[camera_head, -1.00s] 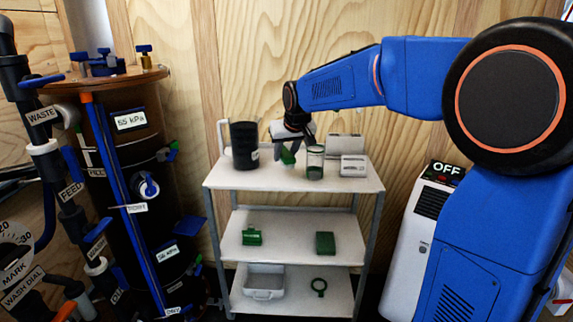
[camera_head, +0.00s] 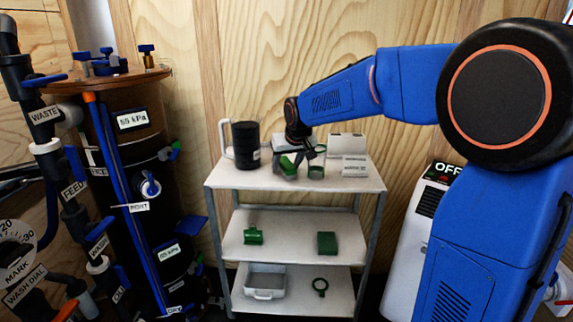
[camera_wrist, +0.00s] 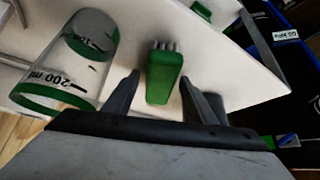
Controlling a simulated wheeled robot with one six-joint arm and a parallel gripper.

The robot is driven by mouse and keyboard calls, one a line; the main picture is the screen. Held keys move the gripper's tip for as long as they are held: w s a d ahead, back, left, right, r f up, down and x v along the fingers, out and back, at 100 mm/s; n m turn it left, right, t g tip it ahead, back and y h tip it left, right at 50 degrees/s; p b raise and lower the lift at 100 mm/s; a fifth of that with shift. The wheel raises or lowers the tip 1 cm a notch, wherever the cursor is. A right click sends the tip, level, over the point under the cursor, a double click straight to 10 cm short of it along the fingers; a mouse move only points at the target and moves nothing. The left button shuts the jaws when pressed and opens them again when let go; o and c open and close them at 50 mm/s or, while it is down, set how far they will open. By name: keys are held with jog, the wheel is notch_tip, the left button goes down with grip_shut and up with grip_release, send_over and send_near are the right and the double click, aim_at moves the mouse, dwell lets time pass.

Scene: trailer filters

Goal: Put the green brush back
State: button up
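The green brush (camera_wrist: 163,76), with pale bristles at its far end, is in the wrist view between the two fingers of my gripper (camera_wrist: 160,80). The fingers are apart, with a gap on each side of the brush. In the head view the brush (camera_head: 288,165) shows low at the left of my gripper (camera_head: 301,165), over the top shelf of the white rack (camera_head: 225,179). I cannot tell whether the brush rests on the shelf.
A clear cup (camera_wrist: 85,50) marked 200 ml, with a green rim, stands close beside my left finger. A black canister (camera_head: 246,146) and white label holders (camera_head: 354,166) are on the top shelf. Green items (camera_head: 327,243) and a white bin (camera_head: 265,284) occupy lower shelves.

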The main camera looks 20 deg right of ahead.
jog(key=shift+r, duration=0.1)
jog(key=a+v, duration=0.1)
jog(key=v, duration=1)
jog(key=s+d+f, duration=0.2)
jog(key=s+f, duration=0.3)
jog(key=s, duration=0.7)
jog(key=s+d+f+g, duration=0.1)
jog(key=s+d+f, duration=0.2)
jog(key=s, duration=1)
jog(key=s+d+f, duration=0.2)
jog(key=s+f, duration=0.5)
jog(key=s, duration=0.5)
jog(key=shift+s+d+f+m+g+h, duration=0.15)
jog(key=shift+d+m+g+h, duration=0.15)
jog(key=shift+m+g, duration=0.1)
